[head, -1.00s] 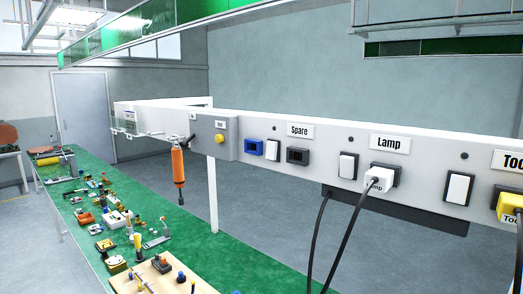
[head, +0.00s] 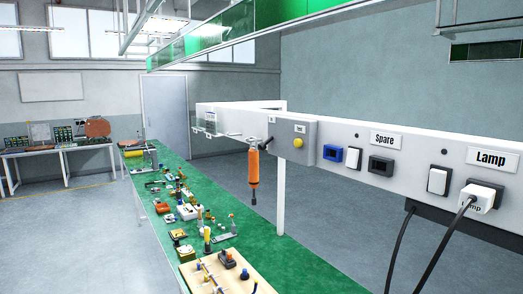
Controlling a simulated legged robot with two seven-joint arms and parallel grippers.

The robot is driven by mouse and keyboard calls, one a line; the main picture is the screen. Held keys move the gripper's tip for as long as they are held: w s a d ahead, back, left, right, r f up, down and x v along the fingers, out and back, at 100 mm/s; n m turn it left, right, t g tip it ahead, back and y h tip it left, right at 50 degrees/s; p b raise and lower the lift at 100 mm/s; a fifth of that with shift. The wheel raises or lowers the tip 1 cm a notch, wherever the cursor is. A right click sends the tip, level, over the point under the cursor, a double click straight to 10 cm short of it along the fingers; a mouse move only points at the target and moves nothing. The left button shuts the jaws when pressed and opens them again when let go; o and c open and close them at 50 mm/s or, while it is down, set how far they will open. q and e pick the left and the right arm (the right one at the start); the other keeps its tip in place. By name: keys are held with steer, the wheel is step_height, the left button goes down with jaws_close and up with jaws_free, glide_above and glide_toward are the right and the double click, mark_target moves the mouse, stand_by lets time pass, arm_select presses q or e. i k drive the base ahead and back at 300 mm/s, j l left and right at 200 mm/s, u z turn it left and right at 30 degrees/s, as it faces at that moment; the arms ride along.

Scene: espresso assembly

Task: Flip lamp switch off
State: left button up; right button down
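The lamp switch (head: 438,180) is a white rocker in a dark frame on the white rail, at the right of the head view. The Lamp label (head: 490,160) is up and to its right. A white lamp plug (head: 480,197) sits in the socket just right of the switch, with a dark cable hanging down. I cannot tell from here which way the rocker is tilted. Neither of my grippers is in view.
A Spare switch (head: 353,158) and an empty dark socket (head: 381,165) sit left of the lamp switch. An orange tool (head: 254,176) hangs by the rail. The green bench (head: 267,260) holds several small parts. Open floor lies at the left.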

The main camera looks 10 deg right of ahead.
mark_target(437, 178)
steer(key=l+z, duration=0.1)
steer(key=z, duration=0.35)
steer(key=i+z, duration=0.1)
steer(key=z, duration=0.35)
steer(key=l+z, duration=0.1)
steer(key=z, duration=0.35)
